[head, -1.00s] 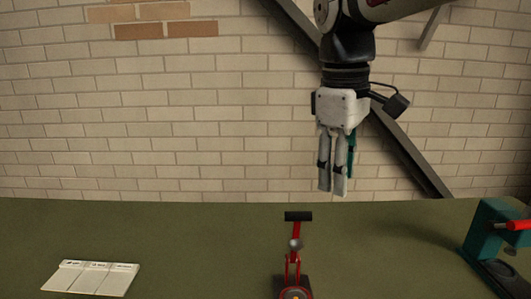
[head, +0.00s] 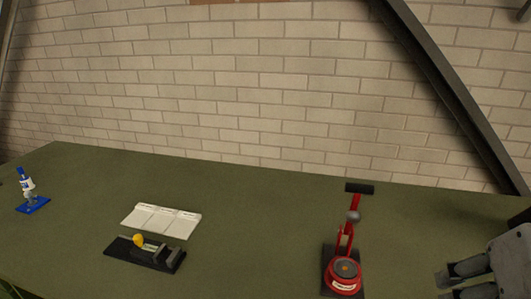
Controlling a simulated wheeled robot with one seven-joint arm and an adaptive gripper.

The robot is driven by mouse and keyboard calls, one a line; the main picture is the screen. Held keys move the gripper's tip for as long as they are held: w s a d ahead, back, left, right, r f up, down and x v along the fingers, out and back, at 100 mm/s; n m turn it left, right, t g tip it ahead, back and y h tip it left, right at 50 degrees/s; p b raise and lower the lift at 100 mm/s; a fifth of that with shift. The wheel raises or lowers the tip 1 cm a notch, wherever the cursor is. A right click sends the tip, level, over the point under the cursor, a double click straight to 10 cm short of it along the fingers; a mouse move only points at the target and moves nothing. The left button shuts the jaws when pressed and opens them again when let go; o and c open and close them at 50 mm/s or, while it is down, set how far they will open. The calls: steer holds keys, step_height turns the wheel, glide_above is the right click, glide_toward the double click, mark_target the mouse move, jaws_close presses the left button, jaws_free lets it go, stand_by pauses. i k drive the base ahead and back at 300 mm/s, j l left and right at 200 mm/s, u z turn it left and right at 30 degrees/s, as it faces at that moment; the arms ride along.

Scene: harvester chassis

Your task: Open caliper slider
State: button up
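A dark block-like device with a black base, grey bars and a yellow knob (head: 145,253) sits on the green table at the left of centre; it looks like the caliper, but the slider's position is too small to tell. My gripper (head: 452,284) is at the bottom right corner, partly cut off by the frame edge. Its grey fingers point left. It is far to the right of the caliper and touches nothing that I can see. Whether the fingers are apart or closed is unclear.
A red lever press with a round base (head: 343,275) stands between the caliper and my gripper. White plates (head: 161,220) lie just behind the caliper. A small blue-and-white device (head: 31,190) stands at the far left. The green table (head: 260,230) is clear between the caliper and press.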

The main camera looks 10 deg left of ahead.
mark_target(145, 250)
steer(key=k+l+u, duration=0.1)
steer(key=u, duration=0.35)
steer(key=k+u, duration=0.1)
steer(key=u, duration=0.4)
steer(key=k+u, duration=0.1)
steer(key=u, duration=0.35)
steer(key=i+j, duration=0.8)
